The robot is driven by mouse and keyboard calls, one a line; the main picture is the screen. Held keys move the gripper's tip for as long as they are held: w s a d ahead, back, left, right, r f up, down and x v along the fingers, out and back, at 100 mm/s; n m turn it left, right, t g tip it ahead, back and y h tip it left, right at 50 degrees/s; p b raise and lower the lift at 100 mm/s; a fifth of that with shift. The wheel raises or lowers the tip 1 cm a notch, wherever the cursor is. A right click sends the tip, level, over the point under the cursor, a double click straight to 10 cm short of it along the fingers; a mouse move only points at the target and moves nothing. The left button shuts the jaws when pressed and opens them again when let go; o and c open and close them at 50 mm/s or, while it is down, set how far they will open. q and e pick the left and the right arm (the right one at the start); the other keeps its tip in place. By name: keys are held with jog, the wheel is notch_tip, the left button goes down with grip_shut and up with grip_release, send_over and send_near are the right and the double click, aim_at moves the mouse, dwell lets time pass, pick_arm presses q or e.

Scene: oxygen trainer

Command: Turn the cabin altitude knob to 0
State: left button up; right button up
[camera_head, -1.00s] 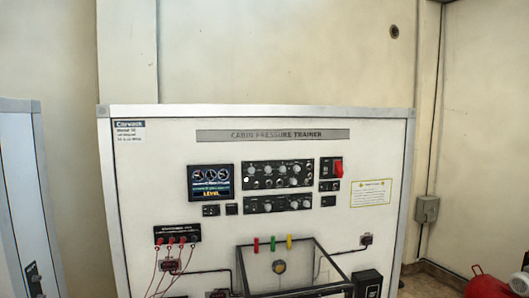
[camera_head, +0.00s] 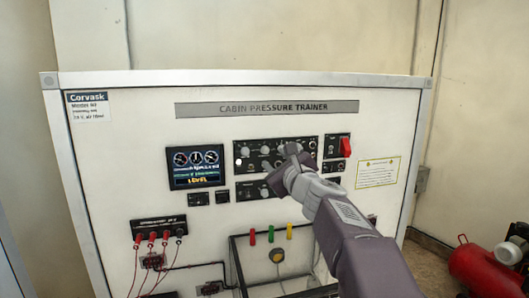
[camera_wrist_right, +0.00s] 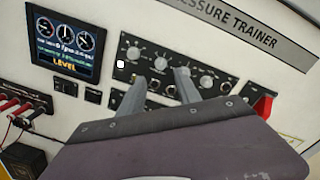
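The upper black control panel (camera_head: 250,154) on the trainer board carries a row of round grey knobs. It also shows in the right wrist view (camera_wrist_right: 121,73). The labels are too small to read, so I cannot tell which knob is cabin altitude. My right gripper (camera_head: 293,154) is in front of the right part of this panel and hides some of it. In the right wrist view its two fingers (camera_wrist_right: 161,78) are spread apart, with a knob (camera_wrist_right: 160,63) showing between and just beyond their tips. I cannot tell whether they touch the panel. My left gripper is not in view.
A display (camera_head: 195,167) reading LEVEL is left of the panel. A red switch guard (camera_head: 345,147) is to its right. A lower knob panel (camera_head: 250,190) is partly hidden by my arm. Red leads (camera_head: 153,236) hang at lower left. A red tank (camera_head: 480,268) is on the floor at right.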

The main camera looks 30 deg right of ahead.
aim_at(266, 151)
jog(key=w, duration=0.2)
jog(key=w+d+p, duration=0.1)
jog(key=w, duration=0.2)
jog(key=w+d+p, duration=0.1)
jog(key=w, duration=0.2)
jog(key=shift+f, duration=0.25)
jog(key=shift+a, duration=0.1)
jog(key=shift+s+a+r, duration=0.1)
jog(key=shift+s+r, duration=0.15)
jog(key=shift+s, duration=0.2)
jog(key=shift+s+a+r, duration=0.1)
jog(key=shift+s+r, duration=0.1)
jog(key=shift+s, duration=0.2)
jog(key=shift+c, duration=0.9)
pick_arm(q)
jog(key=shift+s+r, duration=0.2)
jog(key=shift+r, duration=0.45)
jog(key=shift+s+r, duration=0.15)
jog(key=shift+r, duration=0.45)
pick_arm(e)
jog(key=shift+w+f, duration=0.15)
jog(key=shift+w, duration=0.15)
grip_shut()
